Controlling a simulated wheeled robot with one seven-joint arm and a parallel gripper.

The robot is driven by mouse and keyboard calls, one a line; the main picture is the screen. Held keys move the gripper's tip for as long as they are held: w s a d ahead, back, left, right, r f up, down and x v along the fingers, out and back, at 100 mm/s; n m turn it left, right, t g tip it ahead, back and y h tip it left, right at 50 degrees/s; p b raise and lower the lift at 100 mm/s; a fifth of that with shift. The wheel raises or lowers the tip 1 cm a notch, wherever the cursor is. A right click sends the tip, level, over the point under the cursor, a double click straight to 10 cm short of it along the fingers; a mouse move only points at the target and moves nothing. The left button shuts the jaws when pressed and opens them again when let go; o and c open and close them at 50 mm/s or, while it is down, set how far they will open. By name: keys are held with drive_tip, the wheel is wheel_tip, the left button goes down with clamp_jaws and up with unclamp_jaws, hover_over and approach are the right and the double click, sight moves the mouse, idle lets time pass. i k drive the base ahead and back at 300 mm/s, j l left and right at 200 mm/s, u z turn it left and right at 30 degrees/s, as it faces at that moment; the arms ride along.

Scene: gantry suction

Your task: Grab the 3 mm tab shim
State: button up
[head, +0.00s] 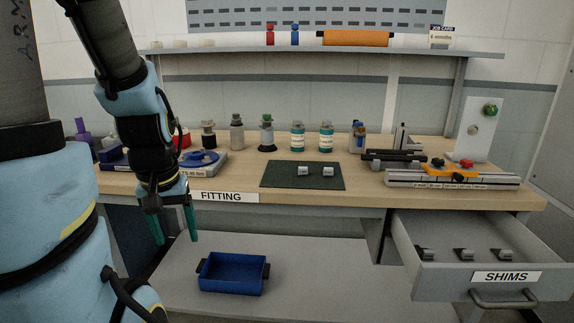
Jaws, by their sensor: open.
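Three small dark-and-grey tab pieces lie in a row in the open drawer (420,282) labelled SHIMS, at the lower right of the head view. They are the left piece (425,254), the middle piece (463,255) and the right piece (503,255). No thickness marking can be read on them, so I cannot tell which is the 3 mm shim. My gripper (175,238) points down with its green fingers apart and nothing between them. It is in front of the bench's left part, far to the left of the drawer.
A green mat (270,178) with two small pale parts lies on the bench (365,198). A blue tray (232,290) sits on the lower shelf (330,275). Bottles, a ruler-like fixture (400,180) and a white upright plate (478,120) stand on the bench. The drawer juts forward.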

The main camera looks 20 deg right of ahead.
sight(328, 171)
drive_tip(key=l+u, duration=0.25)
drive_tip(key=l, duration=0.3)
drive_tip(key=k+l+u, duration=0.1)
drive_tip(key=l+u, duration=0.15)
drive_tip(key=l, duration=0.3)
drive_tip(key=k+l+u, duration=0.2)
drive_tip(key=l, duration=0.35)
drive_tip(key=i, duration=0.1)
